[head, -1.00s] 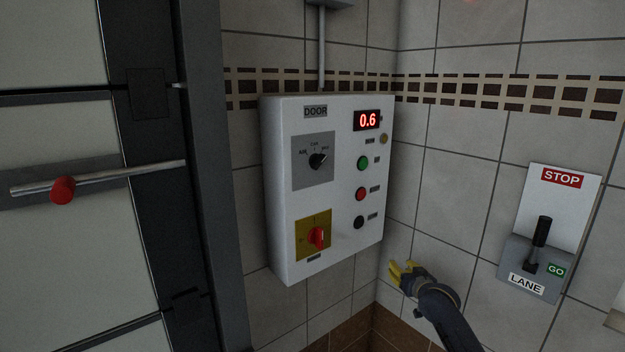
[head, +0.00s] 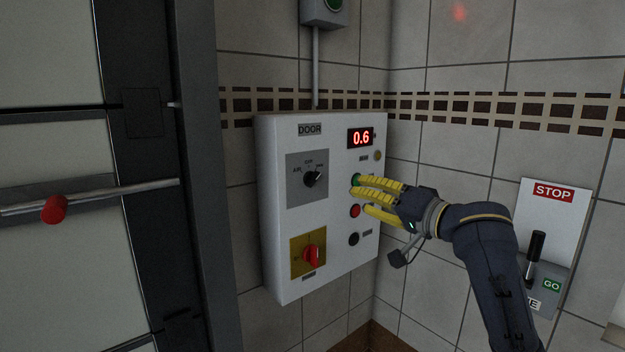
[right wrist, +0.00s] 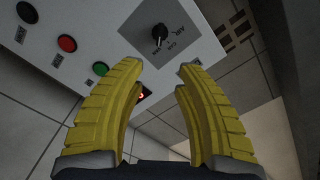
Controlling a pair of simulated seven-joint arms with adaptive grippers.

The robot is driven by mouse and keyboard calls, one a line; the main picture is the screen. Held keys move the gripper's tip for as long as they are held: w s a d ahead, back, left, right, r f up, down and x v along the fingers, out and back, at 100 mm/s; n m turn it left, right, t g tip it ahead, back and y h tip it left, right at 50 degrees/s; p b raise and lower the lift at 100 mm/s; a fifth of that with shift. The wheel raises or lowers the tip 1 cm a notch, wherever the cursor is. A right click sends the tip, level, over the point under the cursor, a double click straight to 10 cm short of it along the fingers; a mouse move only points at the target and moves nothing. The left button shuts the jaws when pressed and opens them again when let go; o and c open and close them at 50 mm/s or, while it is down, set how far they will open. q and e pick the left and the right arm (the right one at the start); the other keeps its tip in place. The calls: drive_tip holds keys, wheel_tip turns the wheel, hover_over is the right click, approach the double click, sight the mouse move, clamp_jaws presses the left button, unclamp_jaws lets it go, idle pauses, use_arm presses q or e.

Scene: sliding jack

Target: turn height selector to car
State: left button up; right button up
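The height selector is a black knob (head: 313,179) on a grey plate on the white DOOR box. Small labels are set in an arc above it; the middle one seems to read CAR. The knob's white mark appears to point up and right, toward the right-hand label. The knob also shows at the top of the right wrist view (right wrist: 160,32). My right gripper (head: 362,197), with yellow fingers, is open and empty in front of the box's button column, right of and slightly below the knob. In the right wrist view its fingertips (right wrist: 160,66) are well apart, short of the knob. My left gripper is out of view.
The white box (head: 273,250) also carries a red 0.6 display (head: 361,138), several buttons and a red rotary switch (head: 313,256) on a yellow plate. A STOP/GO lane lever (head: 535,247) is on the right wall. A door with a red-knobbed bar (head: 54,209) is at left.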

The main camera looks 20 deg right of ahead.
sight(317, 178)
drive_tip(key=x, duration=1.7)
drive_tip(key=shift+w+a, duration=0.1)
drive_tip(key=shift+w, duration=0.15)
drive_tip(key=shift+c, duration=0.2)
clamp_jaws()
